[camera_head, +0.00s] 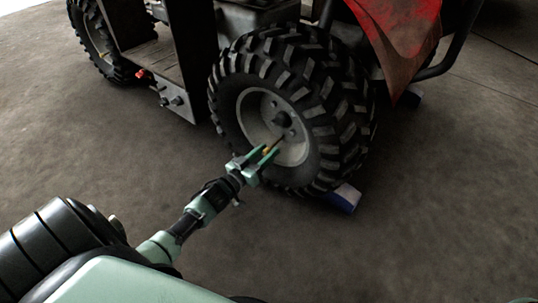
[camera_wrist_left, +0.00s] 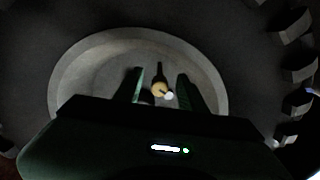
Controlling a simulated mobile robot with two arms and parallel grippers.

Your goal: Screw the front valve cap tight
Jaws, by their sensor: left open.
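The front wheel (camera_head: 290,115) of the quad has a grey rim (camera_head: 292,152) facing me. The valve cap (camera_head: 266,151) shows as a small orange-yellow piece low on the rim. In the left wrist view, the fingers (camera_wrist_left: 161,75) stand on either side of the cap and stem, with gaps. Thread engagement cannot be seen. My right gripper is not in view.
A blue and white block (camera_head: 344,197) sits against the tyre at the floor. The tyre's chunky tread surrounds the rim closely. A red fender (camera_head: 402,30) overhangs at upper right. A footwell (camera_head: 155,62) lies left of the wheel. The concrete floor (camera_head: 420,220) in front is clear.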

